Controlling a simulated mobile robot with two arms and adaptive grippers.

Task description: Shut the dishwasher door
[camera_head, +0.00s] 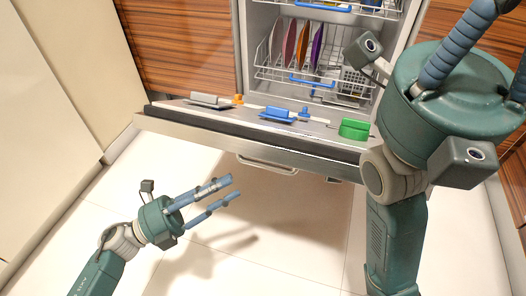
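The dishwasher (243,60) is open, and its door (210,128) is folded down, with the inner side facing up. A handle (266,165) shows below the door's front edge. My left gripper (224,191) is open and empty, low in front of the door's left half and apart from it. My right gripper is large and close to the camera at the right, in front of the door's right end. Its blue fingers (488,50) point up, spread apart, and run partly out of the picture. It hides the right part of the door.
Racks (305,82) inside hold several coloured plates and a grey basket (354,80). Wood-grain panels (180,45) flank the dishwasher. A cream cabinet (60,110) stands at the left. The pale tiled floor (300,235) before the door is clear.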

